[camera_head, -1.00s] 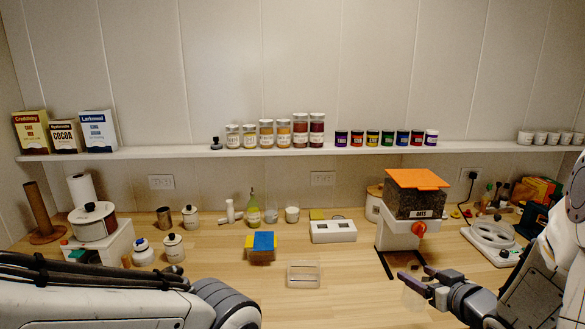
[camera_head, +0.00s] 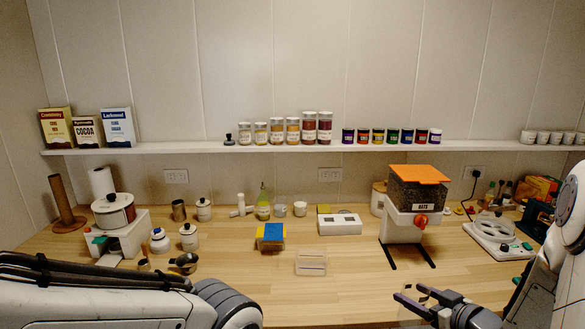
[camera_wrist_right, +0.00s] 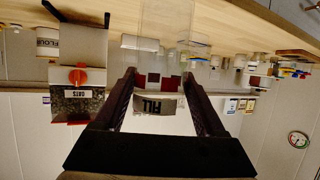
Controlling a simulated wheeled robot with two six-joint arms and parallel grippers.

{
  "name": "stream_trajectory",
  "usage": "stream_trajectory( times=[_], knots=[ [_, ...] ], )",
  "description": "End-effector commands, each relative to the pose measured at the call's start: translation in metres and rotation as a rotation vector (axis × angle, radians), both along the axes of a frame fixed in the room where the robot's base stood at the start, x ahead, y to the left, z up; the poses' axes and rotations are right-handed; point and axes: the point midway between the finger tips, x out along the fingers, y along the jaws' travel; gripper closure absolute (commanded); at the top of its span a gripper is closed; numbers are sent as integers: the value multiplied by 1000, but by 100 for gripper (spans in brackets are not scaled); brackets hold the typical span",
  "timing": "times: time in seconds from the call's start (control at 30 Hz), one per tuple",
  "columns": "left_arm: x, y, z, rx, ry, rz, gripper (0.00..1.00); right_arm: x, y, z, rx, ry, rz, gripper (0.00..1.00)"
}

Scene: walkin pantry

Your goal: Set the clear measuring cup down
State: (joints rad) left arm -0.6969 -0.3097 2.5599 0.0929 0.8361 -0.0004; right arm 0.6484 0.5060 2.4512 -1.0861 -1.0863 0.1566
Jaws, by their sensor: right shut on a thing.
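My right gripper (camera_head: 420,298) is at the lower right in the head view, low in the picture and in front of the oats dispenser (camera_head: 404,228). It is shut on the clear measuring cup (camera_wrist_right: 166,28), which shows as a see-through shape at the fingertips in the wrist view. That view is upside down. In the head view the cup is too faint to make out clearly. My left arm crosses the lower left, and its gripper is out of view.
A clear tray (camera_head: 311,262) lies on the wooden counter (camera_head: 300,300), left of the right gripper. A white appliance (camera_head: 500,238) is at right. The counter's front middle is bare.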

Motion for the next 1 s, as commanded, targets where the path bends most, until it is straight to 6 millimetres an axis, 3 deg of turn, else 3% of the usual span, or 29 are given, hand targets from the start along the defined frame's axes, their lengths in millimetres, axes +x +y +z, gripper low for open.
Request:
stream_trajectory(
  times=[0.23,0.4,0.5,0.7,1.0],
  knots=[
    [0,0,0,0,0,0,50,-7,35,-60,7,6,229,90],
    [0,0,0,0,0,0,50,-25,68,-105,6,4,432,90],
    [0,0,0,0,0,0,50,-37,82,-122,4,2,516,90],
    [0,0,0,0,0,0,50,-49,95,-137,0,0,588,90],
    [0,0,0,0,0,0,50,-49,95,-137,-1,-1,590,90]
  ],
)
